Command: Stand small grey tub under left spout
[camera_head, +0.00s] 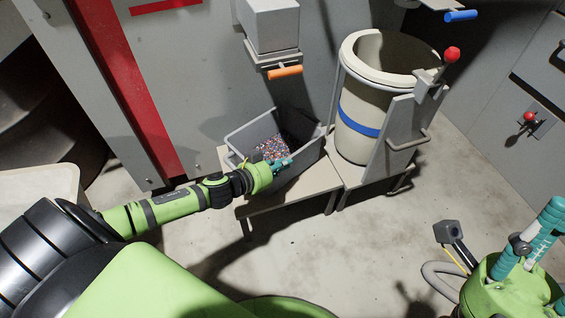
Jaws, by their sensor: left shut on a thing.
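The small grey tub (304,162) is an open rectangular bin with multicoloured granules (271,149) inside. It is over the left part of a low stand (288,193), below and in front of the left spout (272,27), which has an orange handle (286,72). Whether the tub rests fully on the stand is hard to tell. My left gripper (283,163) is shut on the tub's near side wall. My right gripper (530,238) is at the lower right with its teal fingers apart, and nothing shows between them.
A tall cream barrel (360,125) with a blue band stands right of the tub, behind a grey guard plate. Another spout with a blue handle (461,15) is above it. A pale container (38,190) is at the left edge. The floor in front is clear.

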